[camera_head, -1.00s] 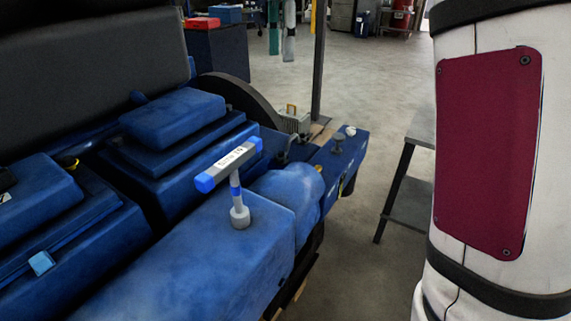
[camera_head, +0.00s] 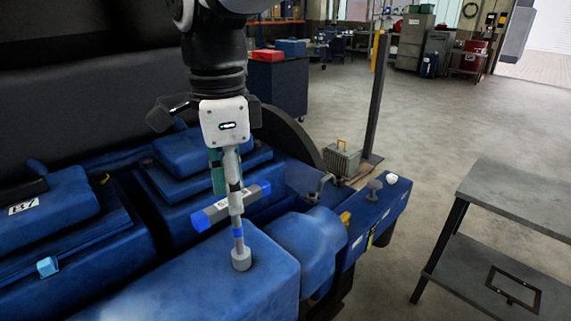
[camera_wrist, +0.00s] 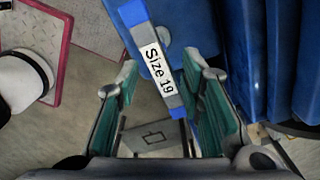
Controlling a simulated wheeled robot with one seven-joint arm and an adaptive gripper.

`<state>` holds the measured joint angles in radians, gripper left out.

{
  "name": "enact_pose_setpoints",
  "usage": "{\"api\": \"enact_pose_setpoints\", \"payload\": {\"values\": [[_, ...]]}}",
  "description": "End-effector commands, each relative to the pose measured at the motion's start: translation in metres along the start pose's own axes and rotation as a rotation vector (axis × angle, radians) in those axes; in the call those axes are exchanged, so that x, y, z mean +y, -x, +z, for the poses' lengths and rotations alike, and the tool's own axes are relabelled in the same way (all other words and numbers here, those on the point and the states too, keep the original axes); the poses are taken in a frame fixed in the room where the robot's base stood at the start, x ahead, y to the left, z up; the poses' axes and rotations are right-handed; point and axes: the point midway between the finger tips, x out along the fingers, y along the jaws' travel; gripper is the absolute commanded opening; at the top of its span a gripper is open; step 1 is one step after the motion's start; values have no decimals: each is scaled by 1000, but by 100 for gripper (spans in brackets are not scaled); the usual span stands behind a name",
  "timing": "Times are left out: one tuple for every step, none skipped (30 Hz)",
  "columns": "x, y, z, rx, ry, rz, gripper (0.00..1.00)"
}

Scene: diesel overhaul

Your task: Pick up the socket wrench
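The socket wrench (camera_head: 209,214) stands upright on the blue engine block (camera_head: 180,290), socket end down. It has a grey T-handle with blue ends and a blue band on the shaft. My gripper (camera_head: 226,178) points down just above the handle, one finger partly in front of it. In the wrist view the wrench handle (camera_wrist: 161,65), labelled "Size 19", runs between the two spread teal-padded fingers, nearer the right one. My gripper (camera_wrist: 164,88) is open, with a gap on the left of the handle. Contact on the right side cannot be told.
Raised blue engine covers (camera_head: 185,150) lie to the left and behind. A grey two-level table (camera_head: 520,205) stands at the right. A dark upright post (camera_head: 377,90) and a blue cabinet (camera_head: 280,88) are behind. The floor between is open.

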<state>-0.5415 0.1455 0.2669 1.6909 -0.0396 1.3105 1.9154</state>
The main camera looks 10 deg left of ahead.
Motion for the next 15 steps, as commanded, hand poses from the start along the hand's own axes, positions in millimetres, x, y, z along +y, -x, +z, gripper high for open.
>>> {"api": "enact_pose_setpoints", "payload": {"values": [[1, -8, 0, 1, 0, 4, 35], [1, -13, 0, 1, -1, 4, 35], [1, -18, 0, 1, -1, 4, 35], [0, -21, 0, 0, -1, 2, 35], [0, -24, 0, 0, -1, 2, 35], [0, -26, 0, 0, -1, 2, 35], [0, -28, 0, 0, -1, 1, 35], [0, -29, 0, 0, -1, 1, 35], [0, -31, 0, 0, -1, 0, 35], [0, -33, 0, 0, -1, 1, 35], [0, -35, 0, 0, -1, 2, 35], [0, -40, -1, 1, -1, 3, 35], [0, -44, -1, 1, -1, 3, 35], [1, -49, -1, 1, -1, 4, 35], [1, -56, -1, 1, -1, 4, 35]]}}
